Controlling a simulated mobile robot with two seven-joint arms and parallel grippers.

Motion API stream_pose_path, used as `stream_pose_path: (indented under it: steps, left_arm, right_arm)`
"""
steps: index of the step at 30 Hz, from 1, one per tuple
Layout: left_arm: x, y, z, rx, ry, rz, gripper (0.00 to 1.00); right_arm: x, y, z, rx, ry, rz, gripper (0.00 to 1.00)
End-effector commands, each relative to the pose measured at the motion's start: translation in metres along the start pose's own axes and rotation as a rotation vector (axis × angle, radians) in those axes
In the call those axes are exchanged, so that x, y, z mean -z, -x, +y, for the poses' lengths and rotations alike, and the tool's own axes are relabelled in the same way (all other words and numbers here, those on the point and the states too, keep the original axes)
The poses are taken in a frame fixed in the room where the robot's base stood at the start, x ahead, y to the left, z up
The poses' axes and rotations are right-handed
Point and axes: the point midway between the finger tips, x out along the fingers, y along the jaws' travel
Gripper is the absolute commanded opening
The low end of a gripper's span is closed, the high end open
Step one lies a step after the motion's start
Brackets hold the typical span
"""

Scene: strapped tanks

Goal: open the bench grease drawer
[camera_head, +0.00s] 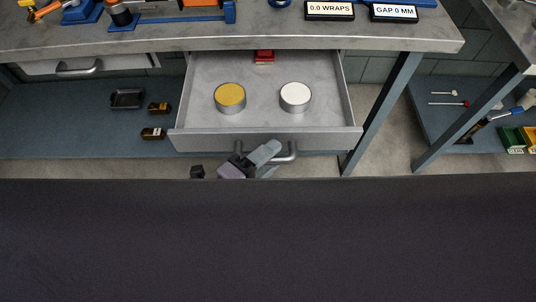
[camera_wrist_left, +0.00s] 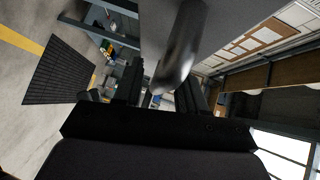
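The grease drawer (camera_head: 265,142) under the bench is pulled well out, and its inside is visible from above. A yellow-topped tin (camera_head: 230,96) and a white-topped tin (camera_head: 295,96) stand in it, with a small red object (camera_head: 264,57) at the back. My left gripper (camera_head: 264,152) is at the bar handle (camera_head: 291,152) on the drawer front and covers its middle. My right gripper is not in view.
The bench top (camera_head: 270,28) above carries tools and two labelled boxes. Another closed drawer (camera_head: 80,66) is at the left. A blue lower shelf (camera_head: 70,115) holds a black tray and small boxes. Bench legs (camera_head: 385,110) stand to the right.

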Motion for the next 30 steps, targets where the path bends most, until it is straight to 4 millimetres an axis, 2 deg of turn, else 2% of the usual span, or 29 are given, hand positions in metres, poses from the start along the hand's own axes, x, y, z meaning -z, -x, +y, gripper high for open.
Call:
stream_pose_path:
  steps: [11, 21, 30]
  left_arm:
    - [0.0, 0.004, 0.001, -0.001, 0.0, 0.0, 0.44]
    - [0.0, 0.052, 0.001, -0.003, 0.0, 0.001, 0.44]
    - [0.0, 0.071, 0.0, 0.0, 0.001, 0.0, 0.44]
  right_arm:
    - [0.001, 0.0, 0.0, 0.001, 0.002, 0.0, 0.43]
    - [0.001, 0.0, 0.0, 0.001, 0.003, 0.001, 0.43]
    - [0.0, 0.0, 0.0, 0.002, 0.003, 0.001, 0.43]
